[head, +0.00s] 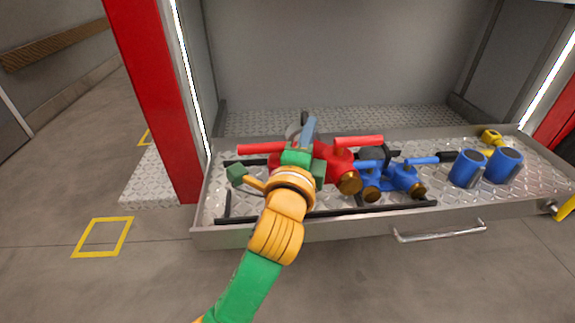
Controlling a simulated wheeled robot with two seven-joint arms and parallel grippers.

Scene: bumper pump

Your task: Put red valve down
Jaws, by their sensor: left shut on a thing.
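The red valve (337,163) has red handles and a brass-coloured end cap. It is at the left part of the metal drawer (325,231), partly hidden behind my left gripper. My left gripper (285,163) reaches in from the front and is shut on the red valve. I cannot tell whether the valve touches the drawer floor or hangs just above it.
A blue valve (392,180) is close to the right of the red valve. Two blue cups (467,168) and a yellow item (492,138) are further right. Black rails (228,204) run along the drawer floor. A red post (157,100) stands at the left.

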